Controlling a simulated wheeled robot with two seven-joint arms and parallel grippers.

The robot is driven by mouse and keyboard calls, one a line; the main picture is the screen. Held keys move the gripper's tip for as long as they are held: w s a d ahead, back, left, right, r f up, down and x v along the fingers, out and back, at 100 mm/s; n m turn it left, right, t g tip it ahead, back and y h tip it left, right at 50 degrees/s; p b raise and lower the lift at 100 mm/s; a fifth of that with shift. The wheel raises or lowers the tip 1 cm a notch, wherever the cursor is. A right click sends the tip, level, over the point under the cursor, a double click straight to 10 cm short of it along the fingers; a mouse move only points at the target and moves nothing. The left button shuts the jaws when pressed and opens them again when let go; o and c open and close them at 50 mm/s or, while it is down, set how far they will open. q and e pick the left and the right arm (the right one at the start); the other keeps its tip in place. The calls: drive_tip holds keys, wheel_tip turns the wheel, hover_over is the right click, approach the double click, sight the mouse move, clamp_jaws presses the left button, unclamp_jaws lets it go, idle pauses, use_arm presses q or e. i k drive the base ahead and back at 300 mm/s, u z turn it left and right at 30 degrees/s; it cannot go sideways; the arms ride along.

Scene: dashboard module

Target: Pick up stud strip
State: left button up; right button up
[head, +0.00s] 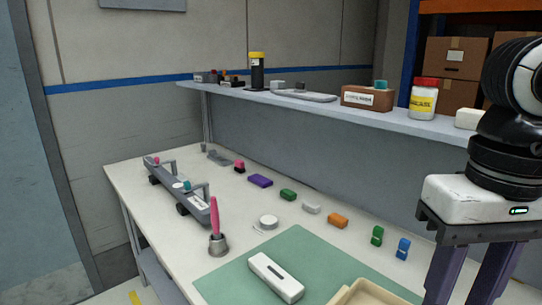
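I cannot tell for sure which object is the stud strip. A white elongated block (276,278) with a dark slot in its top lies on the green mat (235,285). A long dark grey bar-like fixture (178,188) with clamps and small coloured parts lies along the table's left side. My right gripper (464,275) hangs at the right edge, pointing down. Its two fingers are apart with nothing visible between them, and their tips run past the lower edge. My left gripper is not in view.
Small coloured blocks, among them purple (260,180), orange (338,220) and blue (402,248), form a row on the table. A beige tray (343,296) is at the front. A pink-handled tool stands in a grey holder (218,245). A shelf (350,111) runs behind.

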sight(288, 288)
drive_tip(key=k, duration=0.95)
